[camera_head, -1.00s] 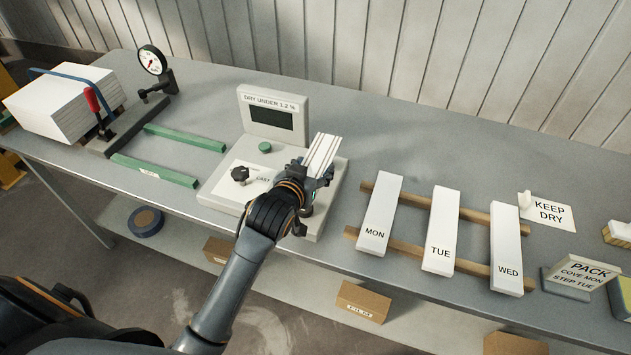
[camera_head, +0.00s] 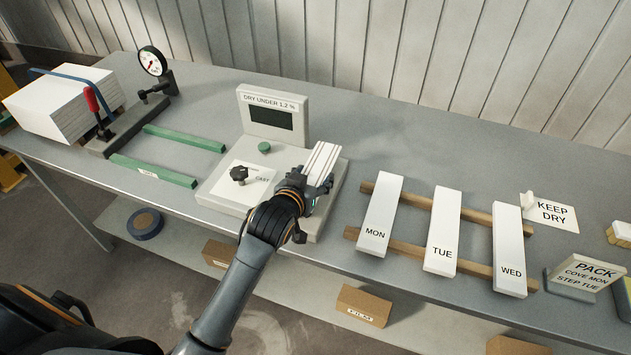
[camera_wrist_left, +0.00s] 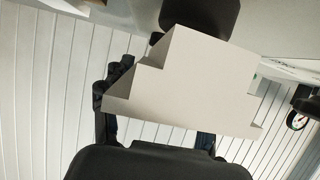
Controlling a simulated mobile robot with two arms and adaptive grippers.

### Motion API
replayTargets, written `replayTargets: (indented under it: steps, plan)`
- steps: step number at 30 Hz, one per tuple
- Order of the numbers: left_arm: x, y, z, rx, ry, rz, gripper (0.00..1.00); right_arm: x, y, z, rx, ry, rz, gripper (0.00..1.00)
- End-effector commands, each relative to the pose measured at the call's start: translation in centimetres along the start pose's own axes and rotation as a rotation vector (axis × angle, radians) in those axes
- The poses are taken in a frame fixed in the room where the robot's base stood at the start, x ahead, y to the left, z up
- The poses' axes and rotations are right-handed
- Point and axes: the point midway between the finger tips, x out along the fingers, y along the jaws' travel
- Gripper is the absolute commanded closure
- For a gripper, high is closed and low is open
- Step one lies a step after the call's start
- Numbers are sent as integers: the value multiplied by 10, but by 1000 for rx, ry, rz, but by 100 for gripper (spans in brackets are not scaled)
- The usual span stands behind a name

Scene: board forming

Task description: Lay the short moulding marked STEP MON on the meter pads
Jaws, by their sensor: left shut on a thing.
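My left gripper (camera_head: 308,186) is shut on a short white moulding (camera_head: 321,160) with long grooves along its top. It is over the right part of the meter (camera_head: 217,188), a pale box with an upright display (camera_head: 272,115). In the left wrist view the moulding (camera_wrist_left: 210,78) shows a stepped edge profile between the fingers. No mark can be read on it. The gripper and moulding cover the meter's right side, so the pads are hidden. I cannot tell whether the moulding touches the meter. My right gripper is not in view.
A black knob (camera_head: 239,174) and green button (camera_head: 264,147) are on the meter's left part. White boards MON (camera_head: 380,215), TUE (camera_head: 442,230) and WED (camera_head: 508,250) lie on wooden rails to the right. Green rails (camera_head: 153,170) lie left. The bench behind the boards is clear.

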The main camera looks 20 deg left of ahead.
Motion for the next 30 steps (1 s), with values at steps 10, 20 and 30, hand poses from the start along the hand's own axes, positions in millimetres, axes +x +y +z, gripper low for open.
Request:
replayTargets:
  steps: [10, 20, 30]
  plan:
    - [1, 0, 2, 0, 5, 0, 90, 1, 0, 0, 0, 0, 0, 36]
    - [2, 0, 4, 0, 3, 0, 14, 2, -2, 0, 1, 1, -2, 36]
    - [2, 0, 6, 0, -2, 0, 0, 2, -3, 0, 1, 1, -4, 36]
